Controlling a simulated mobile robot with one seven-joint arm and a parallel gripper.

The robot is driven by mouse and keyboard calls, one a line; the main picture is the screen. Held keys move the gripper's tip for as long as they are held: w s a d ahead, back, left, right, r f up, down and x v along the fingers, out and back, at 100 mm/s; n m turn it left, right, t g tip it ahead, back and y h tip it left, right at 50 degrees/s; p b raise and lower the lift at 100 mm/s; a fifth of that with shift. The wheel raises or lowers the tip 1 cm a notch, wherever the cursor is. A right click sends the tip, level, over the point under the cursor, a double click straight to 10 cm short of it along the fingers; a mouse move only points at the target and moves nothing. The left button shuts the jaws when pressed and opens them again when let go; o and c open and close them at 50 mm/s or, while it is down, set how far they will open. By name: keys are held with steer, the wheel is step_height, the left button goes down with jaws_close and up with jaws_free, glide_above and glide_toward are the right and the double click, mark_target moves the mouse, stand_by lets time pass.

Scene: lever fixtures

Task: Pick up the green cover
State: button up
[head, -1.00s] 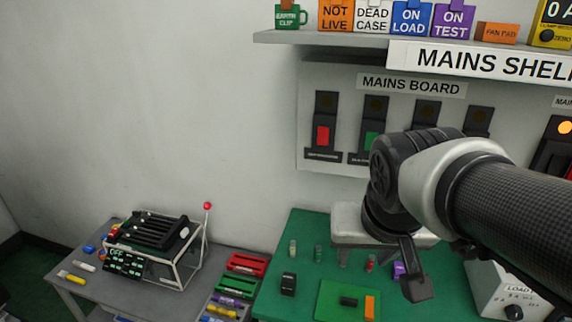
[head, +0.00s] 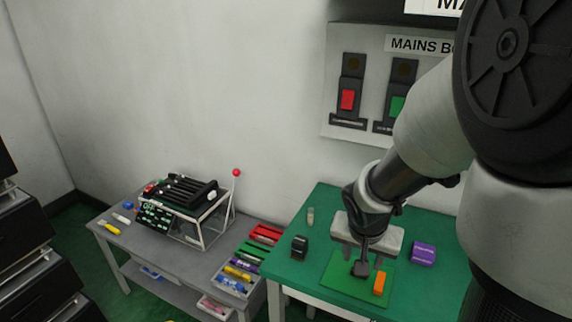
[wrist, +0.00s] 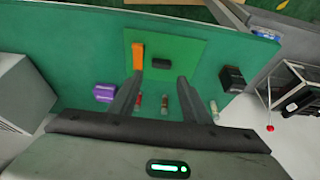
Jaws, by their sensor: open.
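A long green cover (head: 254,249) lies in the row of coloured pieces to the left of the green table, between a red piece (head: 264,234) and a purple piece. I cannot make it out in the wrist view. My gripper (head: 361,266) points down over the green mat, to the right of the cover and well apart from it. In the wrist view my gripper (wrist: 160,78) has its two fingers spread, with nothing between them. A small dark block (wrist: 161,63) and an orange block (wrist: 138,57) lie on the mat beyond the fingertips.
The green mat (head: 340,285) lies on the green table. A black block (head: 299,246) and a purple block (head: 423,254) stand on either side. A wire-framed unit with a red-knobbed lever (head: 236,173) stands on the grey table at left.

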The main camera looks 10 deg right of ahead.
steer(key=b+x, duration=0.2)
steer(key=x, duration=0.7)
steer(key=shift+w+b, duration=0.2)
steer(key=shift+b, duration=0.15)
steer(key=c, duration=0.9)
